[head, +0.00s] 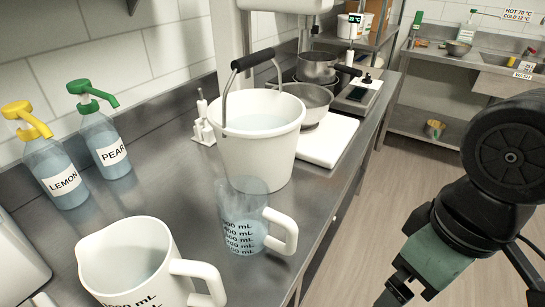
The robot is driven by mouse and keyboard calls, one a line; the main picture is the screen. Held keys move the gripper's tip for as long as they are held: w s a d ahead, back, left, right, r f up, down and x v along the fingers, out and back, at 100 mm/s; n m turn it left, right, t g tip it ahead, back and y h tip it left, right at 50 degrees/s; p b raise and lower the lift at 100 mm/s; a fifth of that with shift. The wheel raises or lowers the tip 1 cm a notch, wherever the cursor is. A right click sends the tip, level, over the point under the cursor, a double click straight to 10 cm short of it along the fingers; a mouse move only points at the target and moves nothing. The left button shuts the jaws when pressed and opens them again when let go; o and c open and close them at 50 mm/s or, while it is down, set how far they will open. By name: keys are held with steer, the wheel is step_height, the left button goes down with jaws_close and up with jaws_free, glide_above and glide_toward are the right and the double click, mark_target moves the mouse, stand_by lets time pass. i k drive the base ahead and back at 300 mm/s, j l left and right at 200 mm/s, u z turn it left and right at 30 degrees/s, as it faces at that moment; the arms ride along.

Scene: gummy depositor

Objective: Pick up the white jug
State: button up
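The white jug (125,262) stands upright on the steel counter at the lower left. Its open mouth faces up, its handle points right, and dark mL marks show on its front. The lower frame edge cuts off its base. A smaller see-through measuring jug (238,225) with a white handle stands behind it to the right. My gripper (396,292) hangs at the lower right, over the floor side of the counter and well apart from the white jug. Its fingertips are not clearly visible, so I cannot tell whether it is open.
A white bucket (262,150) with a raised handle stands behind the clear jug. LEMON (60,172) and PEAR (107,150) pump bottles stand by the wall. Pots (305,95) and a white board (330,140) lie farther back. The floor (395,170) right of the counter is clear.

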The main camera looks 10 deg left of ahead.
mark_target(137, 261)
steer(key=l+u, duration=0.1)
steer(key=u, duration=0.35)
steer(key=l+u, duration=0.1)
steer(key=u, duration=0.35)
steer(key=k+u, duration=0.1)
steer(key=u, duration=0.35)
steer(key=l+u, duration=0.1)
steer(key=u, duration=0.35)
steer(key=k+l+u, duration=0.1)
steer(key=u, duration=0.4)
steer(key=k+l+u, duration=0.1)
steer(key=u, duration=0.35)
steer(key=k+l+u, duration=0.1)
steer(key=u, duration=0.4)
steer(key=k+l, duration=0.1)
steer(key=k, duration=0.2)
steer(key=k+l, duration=0.15)
steer(key=k, duration=0.2)
steer(key=u, duration=0.05)
